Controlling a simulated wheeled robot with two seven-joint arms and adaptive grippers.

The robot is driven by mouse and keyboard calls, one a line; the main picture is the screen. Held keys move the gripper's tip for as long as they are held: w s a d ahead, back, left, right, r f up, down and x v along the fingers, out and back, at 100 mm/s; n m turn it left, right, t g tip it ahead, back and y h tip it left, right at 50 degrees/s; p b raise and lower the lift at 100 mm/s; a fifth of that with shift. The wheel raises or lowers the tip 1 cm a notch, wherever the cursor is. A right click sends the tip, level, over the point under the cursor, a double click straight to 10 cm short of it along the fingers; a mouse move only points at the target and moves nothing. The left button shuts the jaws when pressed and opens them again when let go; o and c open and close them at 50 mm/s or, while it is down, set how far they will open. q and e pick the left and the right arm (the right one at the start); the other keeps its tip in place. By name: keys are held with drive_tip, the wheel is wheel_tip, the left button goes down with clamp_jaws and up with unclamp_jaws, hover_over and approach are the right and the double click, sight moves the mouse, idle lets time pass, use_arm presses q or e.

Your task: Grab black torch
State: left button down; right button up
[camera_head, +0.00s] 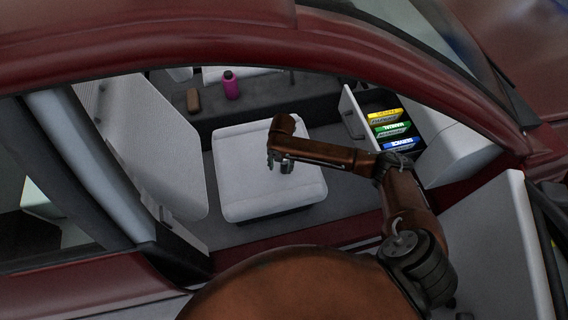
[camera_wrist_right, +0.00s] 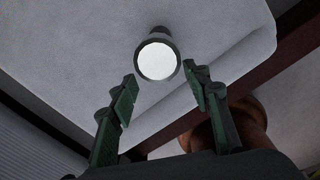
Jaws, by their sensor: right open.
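A black torch (camera_wrist_right: 158,56) with a round, bright white lens faces the camera in the right wrist view, over the pale grey seat (camera_wrist_right: 80,60). My right gripper (camera_wrist_right: 162,86) is open, with its green-padded fingers to the lower left and lower right of the lens. No finger is visibly shut on the torch. In the head view the right gripper (camera_head: 280,163) is above the middle of the seat (camera_head: 245,195); I cannot make out the torch there, as the gripper and arm cover that spot. My left gripper is not in view.
The dark red car frame (camera_head: 270,55) surrounds the opening. A pink bottle (camera_head: 231,86) and a brown block (camera_head: 193,100) stand on the far grey ledge. An open drawer (camera_head: 352,112) at right holds yellow, green and blue items (camera_head: 394,129). A pale panel (camera_head: 145,140) stands left.

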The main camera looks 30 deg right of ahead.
sight(284, 166)
drive_tip(key=shift+w+d+r+n, duration=0.5)
drive_tip(key=shift+w+d+r, duration=0.35)
drive_tip(key=shift+d+r, duration=0.1)
drive_tip(key=shift+w+f, duration=0.1)
drive_tip(key=shift+f, duration=0.05)
drive_tip(key=f, duration=0.1)
drive_tip(key=f+b, duration=0.1)
drive_tip(key=f, duration=0.1)
drive_tip(key=f+b, duration=0.1)
drive_tip(key=f, duration=0.1)
drive_tip(key=shift+d, duration=0.35)
drive_tip(key=shift+d+f+b, duration=0.1)
drive_tip(key=shift+f+b, duration=0.45)
drive_tip(key=shift+f, duration=0.35)
drive_tip(key=shift+w+f, duration=0.1)
drive_tip(key=shift+f, duration=0.15)
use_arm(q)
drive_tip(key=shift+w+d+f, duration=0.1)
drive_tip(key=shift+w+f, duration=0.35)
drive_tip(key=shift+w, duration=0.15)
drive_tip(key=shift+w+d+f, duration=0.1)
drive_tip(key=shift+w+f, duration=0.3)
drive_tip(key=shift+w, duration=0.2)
use_arm(e)
drive_tip(key=shift+c, duration=0.4)
clamp_jaws()
